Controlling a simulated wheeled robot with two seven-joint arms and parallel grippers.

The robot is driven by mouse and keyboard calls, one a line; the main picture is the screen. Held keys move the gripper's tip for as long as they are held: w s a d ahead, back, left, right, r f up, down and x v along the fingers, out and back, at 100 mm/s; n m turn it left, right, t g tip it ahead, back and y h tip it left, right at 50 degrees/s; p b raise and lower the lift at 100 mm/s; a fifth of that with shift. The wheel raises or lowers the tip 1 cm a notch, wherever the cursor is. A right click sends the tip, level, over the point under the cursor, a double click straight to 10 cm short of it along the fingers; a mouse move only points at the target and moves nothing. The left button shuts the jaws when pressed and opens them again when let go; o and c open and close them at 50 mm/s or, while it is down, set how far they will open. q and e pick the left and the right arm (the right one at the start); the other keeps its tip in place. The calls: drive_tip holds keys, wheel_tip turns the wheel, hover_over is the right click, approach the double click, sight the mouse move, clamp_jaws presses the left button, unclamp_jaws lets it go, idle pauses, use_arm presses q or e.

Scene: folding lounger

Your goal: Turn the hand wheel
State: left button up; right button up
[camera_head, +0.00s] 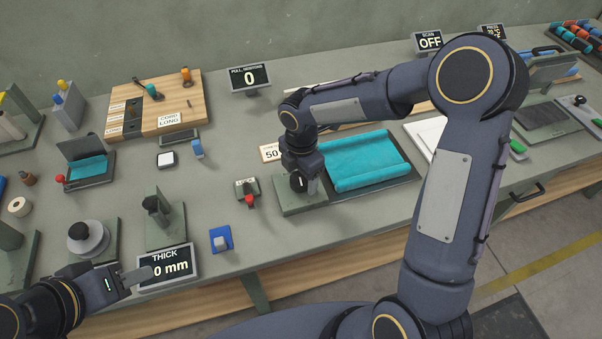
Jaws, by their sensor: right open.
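My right gripper (306,182) reaches down over a small green-grey stand (300,206) beside the teal fabric. A dark round part (298,182) shows at its fingers; I cannot tell whether it is a hand wheel or touches them. The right gripper is open, its fingers largely hidden by its own body. A round grey wheel-like piece with a black top (88,238) sits at the left front; I cannot tell which of the two is the hand wheel. My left gripper (136,281) is at the lower left, pointing right beside the THICK display; its finger gap is unclear.
The THICK display (168,268) reads 0 mm. Teal fabric (365,160) lies on a dark plate right of my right gripper. A red-knobbed switch (248,192) and a blue block (221,240) stand to its left. The PULL display (250,79) reads 0.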

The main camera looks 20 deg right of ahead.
sight(302, 177)
wheel_tip(302, 177, up, 8)
drive_tip(key=shift+f, duration=0.2)
drive_tip(key=shift+r, duration=0.15)
idle(0.4)
drive_tip(key=shift+s+d+r, duration=0.1)
drive_tip(key=s+d+r+m+t+y, duration=0.2)
drive_tip(key=s+d+m, duration=0.1)
drive_tip(key=s+m, duration=0.8)
drive_tip(key=s+d+r+m+t+y, duration=0.1)
drive_tip(key=s+d+r+m+t, duration=0.2)
drive_tip(key=s+m, duration=0.8)
drive_tip(key=shift+d+m+t+y, duration=0.3)
drive_tip(key=shift+d+m+y, duration=0.15)
drive_tip(key=shift+m, duration=0.75)
